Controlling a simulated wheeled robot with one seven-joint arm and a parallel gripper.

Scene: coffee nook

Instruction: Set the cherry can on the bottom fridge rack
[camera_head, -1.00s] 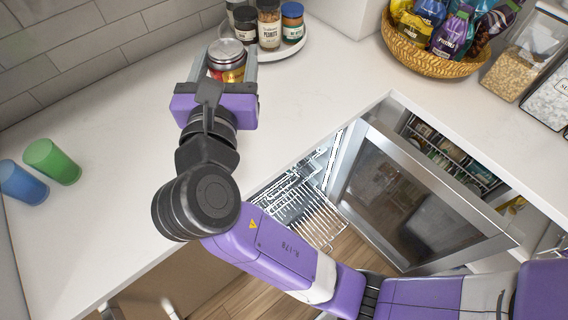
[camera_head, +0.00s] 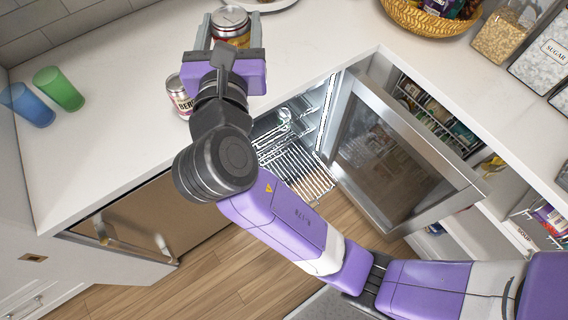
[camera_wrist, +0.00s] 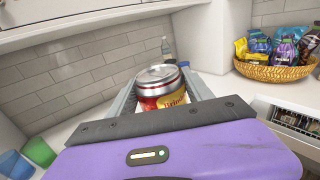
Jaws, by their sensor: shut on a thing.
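My gripper (camera_head: 230,42) is shut on a can with a silver lid and a red and yellow label (camera_head: 231,27), over the back of the counter. The wrist view shows this can (camera_wrist: 161,88) upright between the fingers; its label is too small and partly covered to read surely as cherry. A second can (camera_head: 178,98), white and dark pink with lettering like "BER", stands on the counter, partly hidden by my arm. The fridge (camera_head: 398,165) under the counter has its glass door open. Wire racks (camera_head: 300,172) show inside; my arm hides part of them.
Green (camera_head: 58,88) and blue (camera_head: 27,105) cups stand at the counter's left. A wicker basket of snack bags (camera_head: 425,18) and clear canisters (camera_head: 505,32) stand at the right. The counter's front edge and the open door border the fridge opening.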

